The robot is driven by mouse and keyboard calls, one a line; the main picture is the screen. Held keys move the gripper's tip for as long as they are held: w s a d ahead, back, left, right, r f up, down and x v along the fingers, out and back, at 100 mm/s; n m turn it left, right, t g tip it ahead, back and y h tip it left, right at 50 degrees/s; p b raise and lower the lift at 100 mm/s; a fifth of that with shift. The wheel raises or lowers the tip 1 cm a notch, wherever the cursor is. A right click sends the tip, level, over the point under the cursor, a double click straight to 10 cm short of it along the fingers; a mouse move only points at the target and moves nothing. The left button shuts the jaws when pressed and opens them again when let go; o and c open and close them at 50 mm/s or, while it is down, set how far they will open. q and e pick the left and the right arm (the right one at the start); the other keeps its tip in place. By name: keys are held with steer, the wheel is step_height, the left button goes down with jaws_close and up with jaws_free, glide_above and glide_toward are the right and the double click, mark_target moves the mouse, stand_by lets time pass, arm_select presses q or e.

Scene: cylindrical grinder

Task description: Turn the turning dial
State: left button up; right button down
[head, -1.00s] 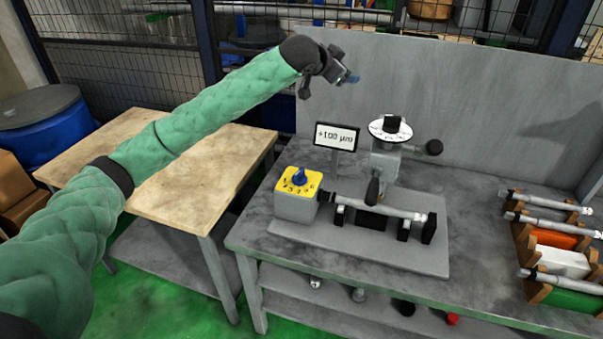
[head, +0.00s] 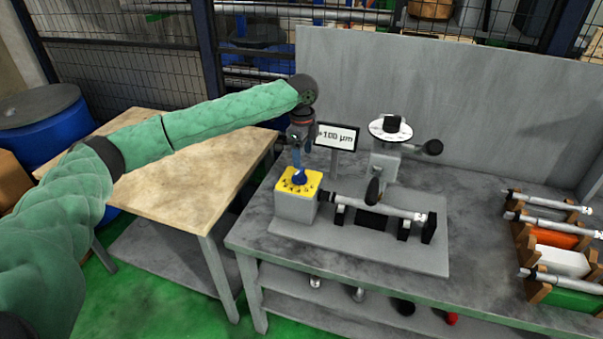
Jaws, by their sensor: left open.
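A blue knob (head: 300,178), the turning dial, sits on the yellow top face (head: 291,187) of a grey box (head: 293,207) at the left end of the small grinder. My left gripper (head: 301,157) points down just above the dial. Its blue fingertips are apart and empty. It is too small to tell whether they touch the dial. My right gripper is not in view. A display (head: 337,136) behind the box reads about +100 µm.
A white round dial with a black knob (head: 391,128) stands on the grinder (head: 384,160). A shaft (head: 375,207) lies across supports. Wooden racks with shafts (head: 555,240) stand at the right. A wooden table (head: 170,190) is at the left.

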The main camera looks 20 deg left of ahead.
mark_target(301, 171)
arm_select(q)
steer(key=shift+s+a+m, duration=0.1)
steer(key=shift+a+m, duration=0.05)
steer(key=shift+m, duration=0.45)
steer(key=shift+f, duration=0.15)
steer(key=shift+f+p, duration=0.3)
steer(key=shift+f, duration=0.45)
step_height(301, 171, down, 4)
steer(key=shift+f+p, duration=0.25)
steer(key=shift+p, duration=0.75)
steer(key=shift+f, duration=0.75)
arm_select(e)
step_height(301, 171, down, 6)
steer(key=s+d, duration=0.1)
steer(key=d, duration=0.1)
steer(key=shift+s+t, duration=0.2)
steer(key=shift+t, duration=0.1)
arm_select(q)
steer(key=shift+c, duration=0.3)
